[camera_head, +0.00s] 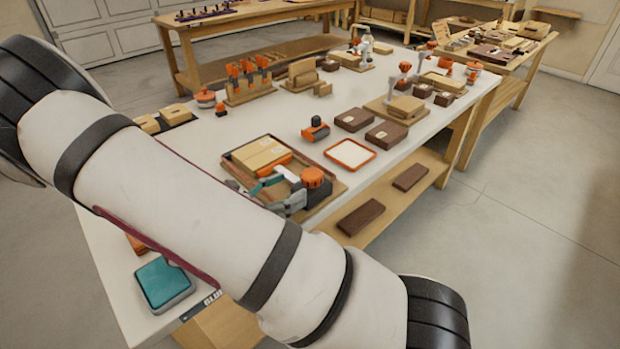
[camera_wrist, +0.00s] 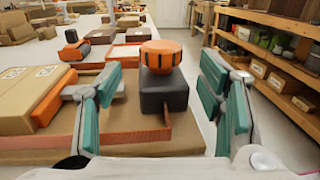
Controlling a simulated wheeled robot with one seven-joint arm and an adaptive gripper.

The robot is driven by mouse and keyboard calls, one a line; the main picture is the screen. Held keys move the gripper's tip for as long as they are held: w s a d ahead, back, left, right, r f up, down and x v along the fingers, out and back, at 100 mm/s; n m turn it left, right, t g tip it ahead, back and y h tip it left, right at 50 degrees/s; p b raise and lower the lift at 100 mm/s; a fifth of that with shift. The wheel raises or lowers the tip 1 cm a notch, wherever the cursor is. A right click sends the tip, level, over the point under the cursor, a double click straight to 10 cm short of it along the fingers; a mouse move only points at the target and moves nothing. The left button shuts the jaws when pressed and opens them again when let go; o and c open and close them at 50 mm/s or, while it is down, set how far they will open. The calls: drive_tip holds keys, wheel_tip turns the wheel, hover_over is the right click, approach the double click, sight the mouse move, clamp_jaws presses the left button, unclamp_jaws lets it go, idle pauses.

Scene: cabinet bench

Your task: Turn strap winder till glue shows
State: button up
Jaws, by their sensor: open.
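The strap winder has a ridged orange knob (camera_wrist: 160,56) on a dark block (camera_wrist: 164,92), standing upright on a wooden board. The knob also shows in the head view (camera_head: 316,177), at the right of the board. A thin reddish-brown strip (camera_wrist: 167,116) runs down the block's front. My gripper (camera_wrist: 160,80) is open, with teal pads left and right of the winder in the wrist view and visible gaps on both sides. In the head view my gripper (camera_head: 284,187) is partly hidden by my arm. I cannot make out any glue.
Cardboard boxes (camera_head: 261,155) with an orange band lie on the board (camera_head: 337,187), left of the winder. A white-topped orange tray (camera_head: 350,153) and dark boxes (camera_head: 354,119) stand behind. A teal box (camera_head: 163,283) is near the front edge. Shelves (camera_wrist: 270,55) stand at right.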

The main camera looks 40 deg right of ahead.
sight(303, 180)
drive_tip(key=d, duration=0.7)
drive_tip(key=shift+s+r, duration=0.2)
drive_tip(key=shift+s, duration=0.15)
drive_tip(key=c, duration=1.2)
